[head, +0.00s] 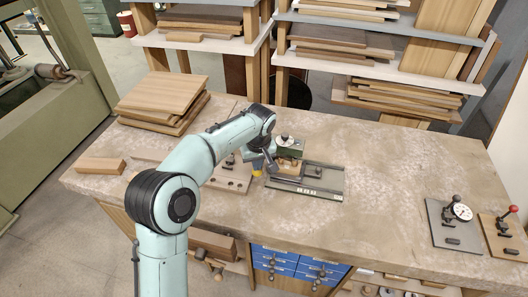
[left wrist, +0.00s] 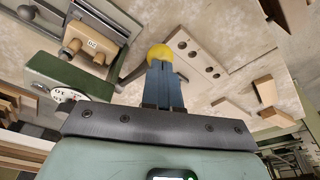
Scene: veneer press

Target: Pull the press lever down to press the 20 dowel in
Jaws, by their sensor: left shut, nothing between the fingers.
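The dark green press (head: 290,146) stands on the bench at the rear of a grey tray-like base (head: 325,195). The green body also shows in the left wrist view (left wrist: 62,72), with a white dial on its end. Its dark lever (left wrist: 136,72) ends in a yellow ball knob (left wrist: 160,50), also visible in the head view (head: 257,173). My left gripper (head: 262,164) is at the knob, its fingers (left wrist: 160,72) shut and empty. The fingertips overlap the knob in the wrist view; contact is unclear. A brown dowel-like piece (left wrist: 71,47) lies beside a "20" label (left wrist: 92,44), upside down.
A board with holes (head: 232,178) lies left of the press. Stacked boards (head: 165,95) and a wood block (head: 100,165) are farther left. A dial-gauge fixture (head: 455,225) and a red-knobbed clamp (head: 507,235) stand at the right. Bench between press and gauge is clear.

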